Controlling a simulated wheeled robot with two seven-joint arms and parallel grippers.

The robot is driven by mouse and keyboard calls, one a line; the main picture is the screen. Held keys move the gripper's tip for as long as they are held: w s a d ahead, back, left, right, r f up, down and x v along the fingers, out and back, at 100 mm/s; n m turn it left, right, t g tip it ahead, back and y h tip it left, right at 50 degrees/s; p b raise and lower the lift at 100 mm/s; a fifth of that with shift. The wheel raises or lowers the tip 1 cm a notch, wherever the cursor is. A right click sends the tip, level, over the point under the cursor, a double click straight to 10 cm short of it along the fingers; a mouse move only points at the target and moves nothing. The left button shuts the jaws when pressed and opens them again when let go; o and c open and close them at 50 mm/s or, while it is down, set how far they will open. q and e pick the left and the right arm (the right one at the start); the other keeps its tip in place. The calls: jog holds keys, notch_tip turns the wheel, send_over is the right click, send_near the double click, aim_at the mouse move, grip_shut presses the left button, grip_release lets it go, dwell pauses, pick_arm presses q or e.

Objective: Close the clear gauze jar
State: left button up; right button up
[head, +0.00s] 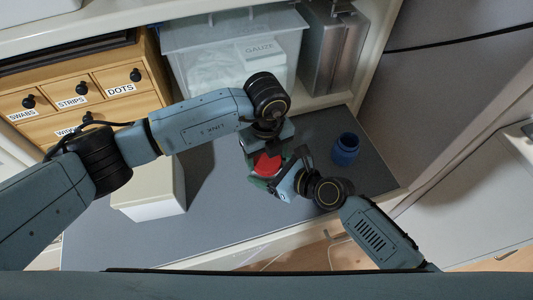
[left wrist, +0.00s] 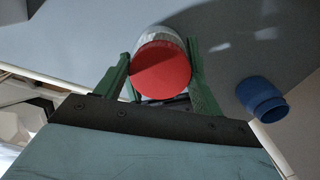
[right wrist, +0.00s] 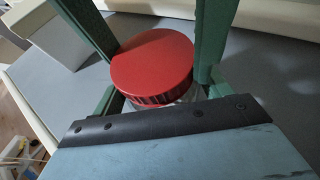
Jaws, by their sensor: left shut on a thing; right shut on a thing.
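The clear jar has a whitish body that shows in the left wrist view (left wrist: 155,37) behind its red lid (left wrist: 162,72). In the head view the red lid (head: 266,165) is between my two grippers, above the grey counter; the body is mostly hidden there. My left gripper (left wrist: 160,55) is shut on the jar, one green finger on each side. My right gripper (right wrist: 160,60) is shut on the red lid (right wrist: 152,65), which sits on top of the jar body (right wrist: 188,95). Whether the lid is fully seated, I cannot tell.
A blue open container (head: 345,149) stands on the grey counter (head: 225,215) to the right. A white box (head: 150,190) is at left. Wooden drawers (head: 75,90), a clear gauze bin (head: 235,55) and a metal case (head: 332,50) line the back.

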pick_arm(q)
jog(key=m, duration=0.3)
jog(key=shift+m, duration=0.4)
jog(key=o, duration=1.1)
pick_arm(e)
jog(key=shift+r, duration=0.1)
pick_arm(q)
jog(key=shift+r, duration=2.3)
jog(key=shift+o, duration=0.3)
jog(key=shift+o, duration=0.7)
notch_tip(320, 180, up, 12)
